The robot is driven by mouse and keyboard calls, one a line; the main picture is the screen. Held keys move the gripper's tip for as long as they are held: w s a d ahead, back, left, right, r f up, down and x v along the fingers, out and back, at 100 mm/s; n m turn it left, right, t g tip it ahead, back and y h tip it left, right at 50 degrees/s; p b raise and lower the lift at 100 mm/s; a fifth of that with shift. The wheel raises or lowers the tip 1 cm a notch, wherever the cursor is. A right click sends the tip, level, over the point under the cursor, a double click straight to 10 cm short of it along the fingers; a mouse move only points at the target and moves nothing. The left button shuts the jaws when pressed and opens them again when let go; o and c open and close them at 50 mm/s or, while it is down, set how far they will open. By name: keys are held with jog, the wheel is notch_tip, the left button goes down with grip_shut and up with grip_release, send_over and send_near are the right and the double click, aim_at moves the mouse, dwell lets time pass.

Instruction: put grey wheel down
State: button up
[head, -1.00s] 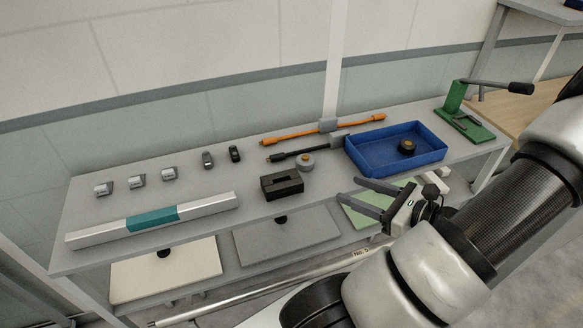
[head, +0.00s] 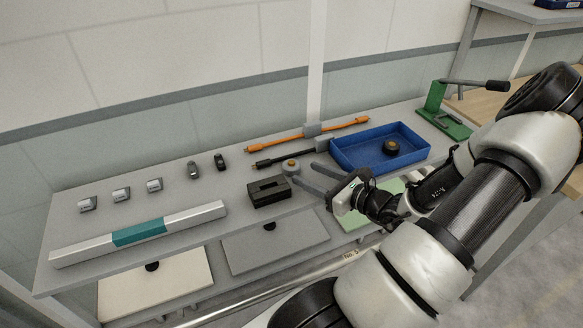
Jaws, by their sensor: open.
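The grey wheel (head: 291,167), a small grey disc with an orange-brown hub, rests on the grey bench top behind the black slotted block (head: 269,191). My gripper (head: 304,173) is open, its two dark fingers pointing left toward the wheel. The wheel is just beyond the fingertips in the picture, and nothing shows between the fingers. Whether a fingertip touches the wheel cannot be told.
A blue tray (head: 345,154) holding a dark wheel (head: 391,147) stands right of the grey wheel. Black (head: 285,154) and orange (head: 284,140) rods lie behind. A silver-and-teal bar (head: 80,252) and several small parts lie left. A green lever press (head: 437,103) stands far right.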

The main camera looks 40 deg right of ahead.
aim_at(297, 167)
jog(key=x, duration=0.4)
jog(key=shift+w+a, duration=0.1)
jog(key=shift+w, duration=0.3)
jog(key=shift+r, duration=0.1)
jog(key=c, duration=1)
jog(key=shift+r, duration=0.1)
notch_tip(297, 167, up, 9)
jog(key=p, duration=0.1)
jog(key=w+a+n+g+y+p, duration=0.1)
jog(key=w+a+n+g+y, duration=0.1)
jog(key=a, duration=0.7)
jog(key=w+a+n+g+y+p, duration=0.1)
jog(key=a+n+y, duration=0.3)
jog(key=a, duration=0.5)
jog(key=w+a+f+n+g+y+p, duration=0.1)
jog(key=w+a+n+g+y, duration=0.2)
jog(key=a, duration=0.7)
jog(key=shift+w+g+y+p, duration=0.1)
jog(key=shift+g+y+p, duration=0.25)
jog(key=shift+y, duration=0.35)
